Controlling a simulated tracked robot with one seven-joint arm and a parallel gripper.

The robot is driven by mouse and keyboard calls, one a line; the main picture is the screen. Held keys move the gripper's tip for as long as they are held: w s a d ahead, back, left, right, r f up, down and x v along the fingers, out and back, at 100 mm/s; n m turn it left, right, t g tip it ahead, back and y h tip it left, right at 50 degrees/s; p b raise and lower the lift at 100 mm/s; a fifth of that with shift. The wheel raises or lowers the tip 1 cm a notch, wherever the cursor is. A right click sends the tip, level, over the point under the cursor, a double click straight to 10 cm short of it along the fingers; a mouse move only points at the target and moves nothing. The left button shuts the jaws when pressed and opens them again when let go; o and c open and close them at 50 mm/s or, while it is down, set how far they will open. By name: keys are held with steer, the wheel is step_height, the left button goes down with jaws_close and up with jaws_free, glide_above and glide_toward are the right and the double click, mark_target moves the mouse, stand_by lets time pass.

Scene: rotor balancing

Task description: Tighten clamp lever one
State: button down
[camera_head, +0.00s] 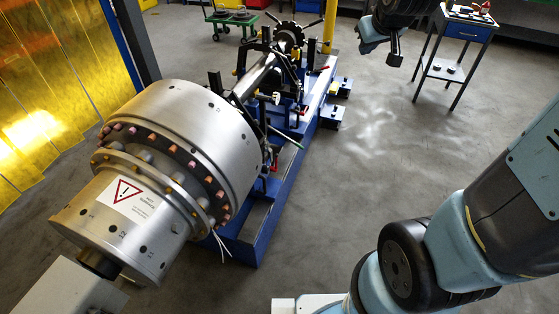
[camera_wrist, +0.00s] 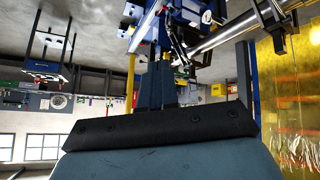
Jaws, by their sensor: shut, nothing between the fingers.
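The balancing stand (camera_head: 240,247) has a long blue base and carries a large metal rotor (camera_head: 185,115) and its shaft (camera_head: 255,75). Small red-tipped levers stick out along the stand's right side, one near the far end (camera_head: 322,69) and one close to the rotor (camera_head: 274,166). I see no marking that tells which is clamp lever one. My gripper (camera_head: 395,60) hangs at the top, right of the stand's far end and apart from it. In the wrist view my gripper (camera_wrist: 157,82) is shut and empty, with its dark fingers together, and part of the stand (camera_wrist: 165,28) shows beyond them.
A small table (camera_head: 455,75) with a blue drawer stands at the top right. A green cart (camera_head: 232,17) is at the back. Yellow translucent panels (camera_head: 50,85) line the left. The grey floor (camera_head: 345,170) right of the stand is clear.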

steer(key=w+a+f+n+t+y, duration=0.15)
steer(key=w+a+f+n, duration=0.3)
steer(key=w+f, duration=0.85)
steer(key=w+a+f+n+t+y, duration=0.1)
steer(key=w+a+f+n+t, duration=0.45)
steer(key=f, duration=1.15)
steer(key=w+a+f+n+g+y, duration=0.1)
steer(key=a+f, duration=0.1)
steer(key=f, duration=0.6)
steer(key=a+f+n+g+y, duration=0.1)
steer(key=a+f+n, duration=0.15)
steer(key=f, duration=0.55)
steer(key=s+a+f+n+g+y, duration=0.1)
steer(key=s+f+n+y, duration=0.3)
steer(key=s+f, duration=0.6)
step_height(320, 180, down, 4)
steer(key=shift+a+f+n+y, duration=0.1)
steer(key=shift+a+n+y, duration=0.25)
steer(key=shift+n, duration=0.1)
steer(key=shift+a, duration=0.1)
steer(key=w+d+x, duration=0.1)
steer(key=d+x, duration=0.1)
steer(key=x, duration=1)
steer(key=shift+w+f, duration=0.4)
steer(key=shift+w, duration=0.15)
